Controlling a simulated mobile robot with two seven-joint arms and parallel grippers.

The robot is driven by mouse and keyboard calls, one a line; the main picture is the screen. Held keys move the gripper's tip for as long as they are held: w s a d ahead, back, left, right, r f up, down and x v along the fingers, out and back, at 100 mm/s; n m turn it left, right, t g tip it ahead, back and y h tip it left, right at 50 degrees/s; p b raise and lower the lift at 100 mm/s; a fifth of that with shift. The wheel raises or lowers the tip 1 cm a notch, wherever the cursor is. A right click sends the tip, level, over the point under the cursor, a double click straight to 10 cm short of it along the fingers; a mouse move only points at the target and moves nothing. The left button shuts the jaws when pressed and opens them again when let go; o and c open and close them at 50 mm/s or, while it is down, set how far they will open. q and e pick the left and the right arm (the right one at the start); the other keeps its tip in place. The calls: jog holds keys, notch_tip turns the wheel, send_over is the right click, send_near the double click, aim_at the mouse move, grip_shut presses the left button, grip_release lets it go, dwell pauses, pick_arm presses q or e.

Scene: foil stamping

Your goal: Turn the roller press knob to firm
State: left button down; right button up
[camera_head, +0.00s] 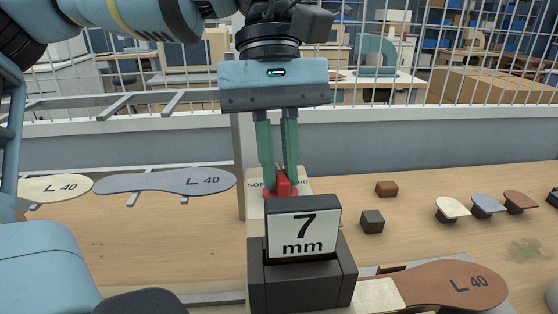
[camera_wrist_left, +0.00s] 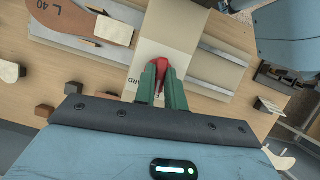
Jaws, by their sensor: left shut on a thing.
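The red knob (camera_head: 283,185) sits on a cream panel (camera_head: 304,186) with partly hidden lettering, just behind a black block. My left gripper (camera_head: 279,170) points down with its green fingers shut on the red knob. In the left wrist view the red knob (camera_wrist_left: 163,67) shows between the green fingertips (camera_wrist_left: 161,82), on the cream panel (camera_wrist_left: 170,30); letters ending in "ARD" show beside it. The fingers hide part of the lettering, so I cannot tell which setting the knob points to. My right gripper is not in view.
The black block (camera_head: 302,286) with a "7 mm" sign (camera_head: 303,233) stands in front of the knob. Insole shapes marked "L 40" lie left (camera_head: 165,181) and right (camera_head: 455,287). Small brown (camera_head: 387,188) and dark (camera_head: 372,221) blocks sit on the wooden table. A wire fence (camera_head: 400,60) stands behind.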

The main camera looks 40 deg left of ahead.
pick_arm(q)
jog(key=shift+m, duration=0.6)
jog(key=c, duration=1.5)
grip_release()
jog(key=shift+o, duration=0.2)
jog(key=v, duration=0.8)
jog(key=shift+d, duration=0.2)
jog(key=shift+w, duration=0.1)
